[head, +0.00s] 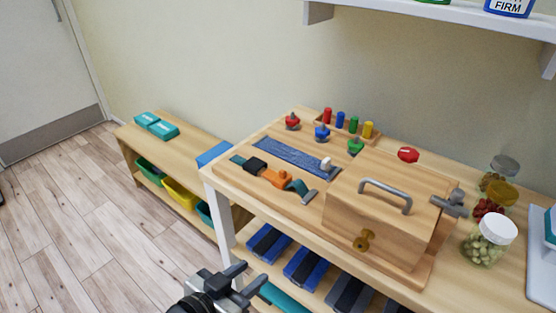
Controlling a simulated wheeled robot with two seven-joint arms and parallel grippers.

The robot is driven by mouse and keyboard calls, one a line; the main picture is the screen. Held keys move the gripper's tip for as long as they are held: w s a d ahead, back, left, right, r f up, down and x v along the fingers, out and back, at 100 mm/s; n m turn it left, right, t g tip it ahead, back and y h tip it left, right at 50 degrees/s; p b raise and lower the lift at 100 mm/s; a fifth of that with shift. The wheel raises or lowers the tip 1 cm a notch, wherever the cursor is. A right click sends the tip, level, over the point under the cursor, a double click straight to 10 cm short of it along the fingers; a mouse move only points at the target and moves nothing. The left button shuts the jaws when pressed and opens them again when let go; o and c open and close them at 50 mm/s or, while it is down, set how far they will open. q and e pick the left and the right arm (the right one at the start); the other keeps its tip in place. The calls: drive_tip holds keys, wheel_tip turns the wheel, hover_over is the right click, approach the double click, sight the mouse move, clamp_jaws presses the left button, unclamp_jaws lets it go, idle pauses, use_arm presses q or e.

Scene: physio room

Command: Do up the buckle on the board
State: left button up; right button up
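The wooden activity board (262,186) lies on the table. Near its front left edge is the buckle, in line on a teal strap: a black half (255,165) at left and an orange half (276,178) at right. The halves lie very close, end to end; I cannot tell whether they are joined. The teal strap (297,186) shows beyond the orange half, beside a grey bar. My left gripper (248,277) is in front of the table, low in the picture and well apart from the buckle. Its fingers are spread and empty. My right gripper is out of view.
A blue zip strip (285,157) lies behind the buckle. A wooden box (378,222) with a grey handle stands right of it. Coloured knobs and pegs are behind. Jars (487,240) stand at right. A low shelf (188,150) is at left; floor there is clear.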

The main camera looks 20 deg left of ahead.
use_arm(q)
drive_tip(key=w+a+r+t, duration=0.2)
drive_tip(key=w+a+r, duration=0.1)
drive_tip(key=w+r, duration=0.1)
drive_tip(key=m+t+h, duration=0.1)
drive_tip(key=t+h, duration=0.1)
approach(281, 172)
drive_tip(key=shift+y, duration=0.3)
drive_tip(key=x, duration=1)
drive_tip(key=shift+w+d, duration=0.25)
drive_tip(key=shift+w, duration=0.05)
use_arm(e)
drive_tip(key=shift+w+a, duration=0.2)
